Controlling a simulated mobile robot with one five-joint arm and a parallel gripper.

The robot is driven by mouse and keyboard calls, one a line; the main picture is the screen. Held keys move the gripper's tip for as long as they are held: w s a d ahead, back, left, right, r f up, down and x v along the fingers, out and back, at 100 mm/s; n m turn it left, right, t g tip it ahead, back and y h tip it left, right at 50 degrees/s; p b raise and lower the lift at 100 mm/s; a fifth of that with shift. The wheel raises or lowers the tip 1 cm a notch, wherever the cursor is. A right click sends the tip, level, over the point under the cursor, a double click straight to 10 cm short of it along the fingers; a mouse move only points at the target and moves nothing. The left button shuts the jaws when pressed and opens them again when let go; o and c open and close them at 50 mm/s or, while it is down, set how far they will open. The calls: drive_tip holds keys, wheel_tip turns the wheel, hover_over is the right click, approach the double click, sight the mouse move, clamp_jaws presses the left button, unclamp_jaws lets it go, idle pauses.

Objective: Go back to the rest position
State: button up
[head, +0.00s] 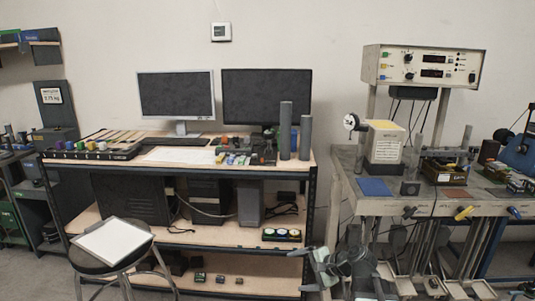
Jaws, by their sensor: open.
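My gripper (308,270) shows at the bottom of the head view, right of the middle. Its jaws are open and point to the left, and I see nothing between them. My arm runs from it to the right, down to the bottom edge. The gripper appears in front of the right end of the wooden workbench (262,247), with the metal bench to its right. Whether it touches anything cannot be told from this one view.
The metal bench (345,183) has handles on its front: black (409,212), yellow (464,213) and blue (514,211). An instrument panel (423,66) stands above it. Two monitors (176,96) stand on the wooden workbench. A stool (111,241) is at the front left.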

drive_tip(key=s+a+f+n+g+h, duration=0.3)
drive_tip(key=s+a+f+n, duration=0.1)
drive_tip(key=s+f+n, duration=0.15)
drive_tip(key=s+d+f+n+g+h, duration=0.35)
drive_tip(key=s+d+n+h, duration=0.2)
drive_tip(key=s+d, duration=0.35)
wheel_tip(320, 180, up, 20)
drive_tip(key=p, duration=1.9)
drive_tip(key=shift+w+d+f+p, duration=0.25)
drive_tip(key=shift+w+d+p, duration=0.05)
drive_tip(key=shift+w+d, duration=0.15)
